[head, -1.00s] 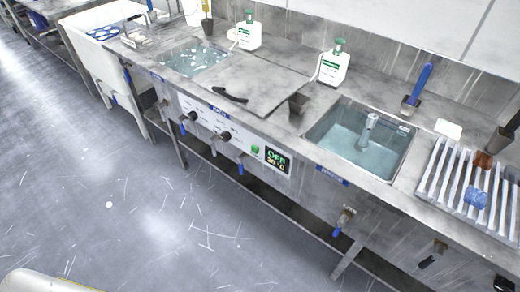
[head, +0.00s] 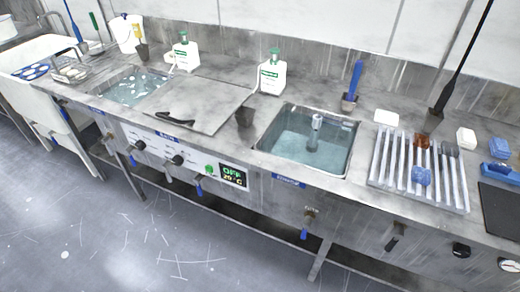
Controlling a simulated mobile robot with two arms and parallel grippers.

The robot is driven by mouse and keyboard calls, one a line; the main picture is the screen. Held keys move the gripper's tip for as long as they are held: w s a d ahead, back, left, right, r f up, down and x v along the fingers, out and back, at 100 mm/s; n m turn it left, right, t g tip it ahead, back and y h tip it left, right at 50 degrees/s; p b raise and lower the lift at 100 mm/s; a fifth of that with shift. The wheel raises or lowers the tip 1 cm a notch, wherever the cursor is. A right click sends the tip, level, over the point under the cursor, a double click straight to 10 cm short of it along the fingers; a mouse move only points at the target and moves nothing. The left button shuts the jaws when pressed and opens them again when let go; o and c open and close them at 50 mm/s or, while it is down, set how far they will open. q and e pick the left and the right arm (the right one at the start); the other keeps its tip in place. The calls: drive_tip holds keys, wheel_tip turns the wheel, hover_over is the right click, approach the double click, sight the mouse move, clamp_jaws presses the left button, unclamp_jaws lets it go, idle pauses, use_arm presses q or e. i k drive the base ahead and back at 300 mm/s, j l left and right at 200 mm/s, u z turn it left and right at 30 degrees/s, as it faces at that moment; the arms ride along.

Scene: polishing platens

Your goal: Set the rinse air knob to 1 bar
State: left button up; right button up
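A black round knob (head: 461,250) sits on the front face of the bench at the far right. A round white-faced gauge (head: 509,265) is beside it, cut by the right edge; its reading is too small to tell. Two more black knobs are on the white control panel at left, one on the left (head: 138,146) and one on the right (head: 177,160). Their labels are too small to read, so I cannot tell by label which knob is for rinse air. Neither of my grippers is in view.
A sink with water (head: 262,142) is set in the bench, with a blue-handled valve (head: 305,232) below it. A black-handled valve (head: 393,241) juts out left of the far-right knob. A slatted rack (head: 378,178) is on top. The floor (head: 150,245) in front is clear.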

sight(460, 251)
drive_tip(key=z, duration=2)
